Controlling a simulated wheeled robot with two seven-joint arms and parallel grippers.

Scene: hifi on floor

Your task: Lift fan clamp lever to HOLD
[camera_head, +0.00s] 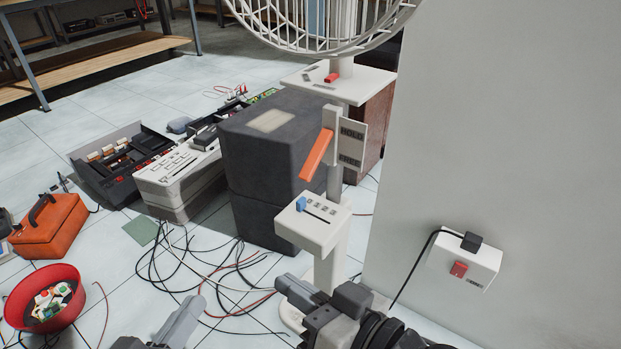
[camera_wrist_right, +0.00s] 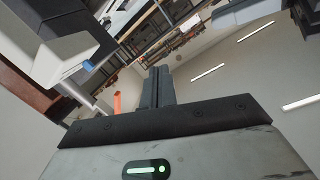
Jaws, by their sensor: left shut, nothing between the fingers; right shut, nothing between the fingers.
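The white pedestal fan (camera_head: 335,190) stands beside the wall. Its orange clamp lever (camera_head: 317,155) slants down to the left from a plate (camera_head: 351,146) marked HOLD above and FREE below. The lever also shows in the right wrist view (camera_wrist_right: 117,103), left of the fingers. My right gripper (camera_head: 285,284) is shut and empty, low in front of the fan's control box, below and apart from the lever. Its closed fingers show in the right wrist view (camera_wrist_right: 158,87). My left gripper (camera_head: 192,308) is shut and empty at the bottom, left of the right one.
A control box with a blue slider (camera_head: 301,204) sits on the fan post below the lever. A dark grey cabinet (camera_head: 265,160) stands behind it. Loose cables (camera_head: 195,262) cover the floor. A wall socket with a red switch (camera_head: 458,270) is at right; a red bowl (camera_head: 20,297) is at left.

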